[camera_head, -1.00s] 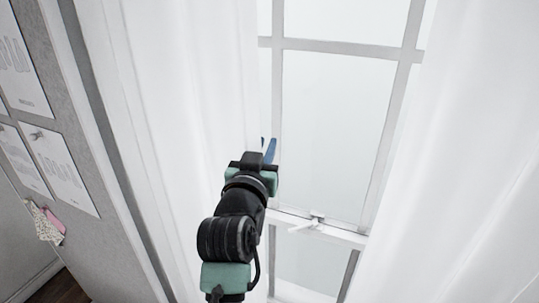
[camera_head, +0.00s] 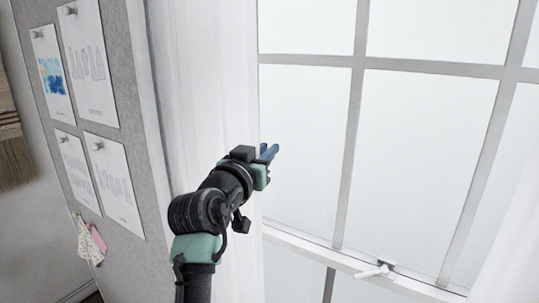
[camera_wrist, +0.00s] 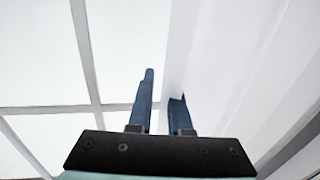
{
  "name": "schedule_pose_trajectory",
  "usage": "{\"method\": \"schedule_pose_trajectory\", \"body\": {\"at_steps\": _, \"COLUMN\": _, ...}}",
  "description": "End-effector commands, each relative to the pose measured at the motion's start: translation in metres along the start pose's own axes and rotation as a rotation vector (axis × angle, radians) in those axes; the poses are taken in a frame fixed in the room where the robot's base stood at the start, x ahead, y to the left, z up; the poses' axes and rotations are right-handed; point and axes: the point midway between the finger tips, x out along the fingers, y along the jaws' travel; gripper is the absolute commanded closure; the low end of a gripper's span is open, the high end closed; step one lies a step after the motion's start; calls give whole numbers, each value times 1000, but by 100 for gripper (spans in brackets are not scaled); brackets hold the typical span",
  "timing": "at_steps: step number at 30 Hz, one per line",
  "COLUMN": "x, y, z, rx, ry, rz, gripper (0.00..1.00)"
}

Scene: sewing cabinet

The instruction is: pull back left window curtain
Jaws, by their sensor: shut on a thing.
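The left window curtain (camera_head: 205,85) is a white hanging cloth, bunched at the left of the window in the head view. It also shows in the wrist view (camera_wrist: 225,75), at the right of the window panes. My gripper (camera_head: 269,152) is at the curtain's inner edge, its blue fingers pointing toward the window. In the wrist view (camera_wrist: 163,100) the curtain's edge runs between the two fingers, and the right finger is partly hidden by the cloth. My gripper is shut on this edge. The window (camera_head: 420,130) shows several panes in a light frame.
A grey pinboard panel (camera_head: 130,150) with pinned paper sheets stands close to the left of the curtain. A window handle (camera_head: 375,271) sits on the lower rail. Part of the white right curtain (camera_head: 515,262) hangs at the lower right edge.

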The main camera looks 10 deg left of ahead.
Motion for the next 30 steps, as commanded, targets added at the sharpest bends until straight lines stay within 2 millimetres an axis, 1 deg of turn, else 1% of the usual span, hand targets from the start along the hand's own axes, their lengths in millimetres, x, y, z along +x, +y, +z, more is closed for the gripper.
{"method": "schedule_pose_trajectory", "body": {"at_steps": 1, "x": -1, "y": -4, "z": -1, "rx": 1, "ry": 2, "rz": -8, "gripper": 100}}
{"method": "schedule_pose_trajectory", "body": {"at_steps": 4, "x": -1, "y": -4, "z": -2, "rx": 2, "ry": 3, "rz": -9, "gripper": 100}}
{"method": "schedule_pose_trajectory", "body": {"at_steps": 5, "x": -1, "y": -5, "z": -2, "rx": 2, "ry": 3, "rz": -10, "gripper": 81}}
{"method": "schedule_pose_trajectory", "body": {"at_steps": 9, "x": -1, "y": -4, "z": -2, "rx": 2, "ry": 3, "rz": -9, "gripper": 56}}
{"method": "schedule_pose_trajectory", "body": {"at_steps": 10, "x": -1, "y": -4, "z": -2, "rx": 2, "ry": 3, "rz": -8, "gripper": 53}}
{"method": "schedule_pose_trajectory", "body": {"at_steps": 18, "x": -1, "y": -2, "z": -1, "rx": 2, "ry": 2, "rz": -4, "gripper": 53}}
{"method": "schedule_pose_trajectory", "body": {"at_steps": 22, "x": -6, "y": -2, "z": -1, "rx": 2, "ry": 4, "rz": -5, "gripper": 53}}
{"method": "schedule_pose_trajectory", "body": {"at_steps": 26, "x": -21, "y": -3, "z": 1, "rx": 2, "ry": 4, "rz": -6, "gripper": 53}}
{"method": "schedule_pose_trajectory", "body": {"at_steps": 30, "x": -45, "y": -3, "z": 2, "rx": 3, "ry": 5, "rz": -7, "gripper": 53}}
